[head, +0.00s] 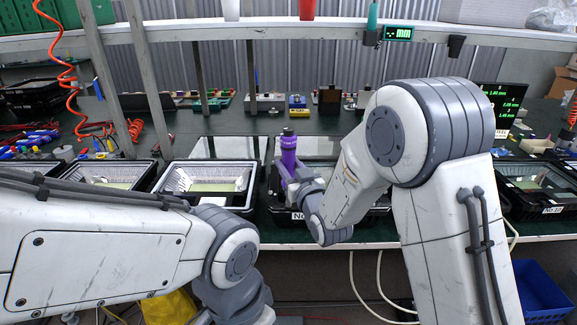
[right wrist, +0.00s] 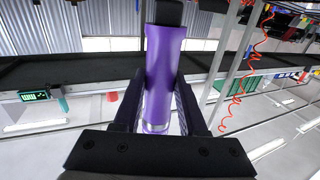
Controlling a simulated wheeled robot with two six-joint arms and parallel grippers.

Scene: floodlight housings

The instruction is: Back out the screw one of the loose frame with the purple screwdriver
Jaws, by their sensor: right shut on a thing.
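The purple screwdriver (head: 288,150) stands upright in my right gripper (head: 291,174), above the middle housing (head: 284,213). In the right wrist view the purple screwdriver (right wrist: 164,70) sits between both dark fingers of my right gripper (right wrist: 158,105), which is shut on it. Its tip is hidden, so I cannot tell whether it touches a screw. My right arm hides much of the middle housing. Screw one cannot be made out, and I cannot tell which housing has the loose frame. My left arm bends down at the bottom left; its gripper is not in view.
Other open housings stand at the left (head: 249,205) and right (head: 547,210) along the bench. Small tools and parts clutter the bench's left end. A raised shelf (head: 265,31) on posts spans the back. A blue bin (head: 541,291) is below at the right.

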